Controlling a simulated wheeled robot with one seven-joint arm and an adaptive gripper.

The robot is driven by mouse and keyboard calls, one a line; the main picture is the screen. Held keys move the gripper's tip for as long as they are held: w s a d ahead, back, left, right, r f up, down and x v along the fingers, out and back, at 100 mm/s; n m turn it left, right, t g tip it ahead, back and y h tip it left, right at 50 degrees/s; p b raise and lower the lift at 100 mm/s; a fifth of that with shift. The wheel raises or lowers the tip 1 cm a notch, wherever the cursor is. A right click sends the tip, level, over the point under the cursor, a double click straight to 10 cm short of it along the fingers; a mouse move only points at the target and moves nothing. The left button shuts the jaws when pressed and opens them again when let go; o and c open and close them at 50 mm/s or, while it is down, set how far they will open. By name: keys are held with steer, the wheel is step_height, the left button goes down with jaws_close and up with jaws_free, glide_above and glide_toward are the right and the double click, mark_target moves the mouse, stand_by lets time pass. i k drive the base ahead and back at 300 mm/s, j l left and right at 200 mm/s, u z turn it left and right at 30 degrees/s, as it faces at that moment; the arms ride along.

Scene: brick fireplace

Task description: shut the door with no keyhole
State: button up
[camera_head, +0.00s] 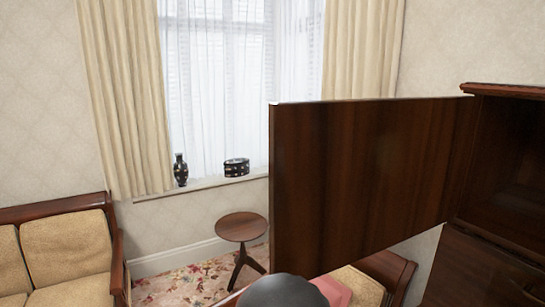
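A dark wooden door (365,175) stands wide open, its flat face toward me. It extends left from the dark wooden cabinet (509,90) at the right edge. I see no keyhole on the visible face; its other face is hidden. Behind it to the right, the cabinet's upper compartment (505,170) is open, and the part of its inside in view looks empty. Below is a closed wooden front (475,275), cut off by the frame; whether it has a keyhole is unclear. My gripper is not in view.
A rounded dark part of mine shows at the bottom centre, below the door. A small round table (241,227) stands left of the door. A cushioned sofa (70,250) is at left; another seat (365,285) is partly hidden beneath the door.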

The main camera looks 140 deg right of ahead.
mark_target(351, 181)
steer(key=l+u, duration=0.5)
steer(key=k+l+u, duration=0.15)
steer(key=l+u, duration=0.35)
steer(key=u, duration=4.35)
